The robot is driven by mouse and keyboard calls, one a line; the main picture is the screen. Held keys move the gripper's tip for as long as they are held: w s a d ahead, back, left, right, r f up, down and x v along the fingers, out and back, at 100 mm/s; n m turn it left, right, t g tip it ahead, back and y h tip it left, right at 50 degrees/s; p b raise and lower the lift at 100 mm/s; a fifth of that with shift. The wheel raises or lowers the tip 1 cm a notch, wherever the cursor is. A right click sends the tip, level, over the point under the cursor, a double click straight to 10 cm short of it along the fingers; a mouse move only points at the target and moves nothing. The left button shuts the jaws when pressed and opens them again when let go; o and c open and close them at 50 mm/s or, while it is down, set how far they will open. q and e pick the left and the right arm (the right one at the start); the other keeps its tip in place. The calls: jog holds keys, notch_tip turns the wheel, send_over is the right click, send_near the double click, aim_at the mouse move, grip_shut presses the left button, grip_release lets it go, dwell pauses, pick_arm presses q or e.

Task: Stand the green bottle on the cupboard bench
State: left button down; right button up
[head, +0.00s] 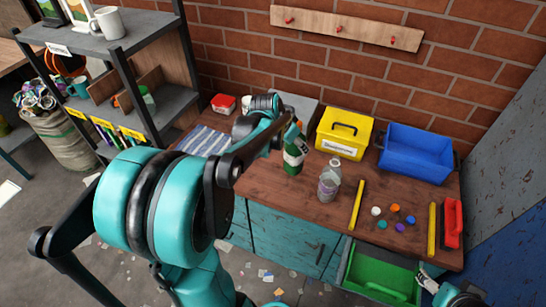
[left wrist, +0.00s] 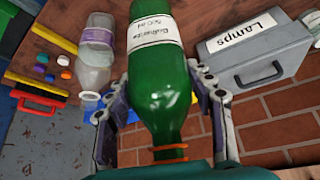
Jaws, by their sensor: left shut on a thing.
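The green bottle (head: 293,158) with a white label is upright over the wooden top of the cupboard bench (head: 285,193), left of a clear bottle. I cannot tell whether its base touches the top. My left gripper (head: 298,137) is shut on the bottle's upper part. In the left wrist view the green bottle (left wrist: 158,75) sits between both fingers, its neck with an orange ring toward the camera; its base is cut off. My right gripper (head: 428,281) shows at the lower right beside the open green drawer; its finger opening is unclear.
A clear bottle (head: 329,181), yellow box (head: 343,134), blue bin (head: 416,153) and grey Lamps box (left wrist: 255,55) stand close by. Yellow bars (head: 357,204), several coloured caps (head: 395,208) and a red-handled tool (head: 453,222) lie right. A striped cloth (head: 203,140) lies left.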

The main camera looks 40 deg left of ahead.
aim_at(293, 154)
pick_arm(q)
jog(key=f+b, duration=0.1)
jog(key=f, duration=0.1)
jog(key=f+b, duration=0.1)
jog(key=f, duration=0.2)
jog(key=shift+s+a, duration=0.1)
jog(key=shift+a, duration=0.1)
jog(key=shift+f+b, duration=1)
jog(key=shift+f, duration=1.3)
jog(key=shift+r, duration=0.1)
jog(key=c, duration=0.6)
grip_release()
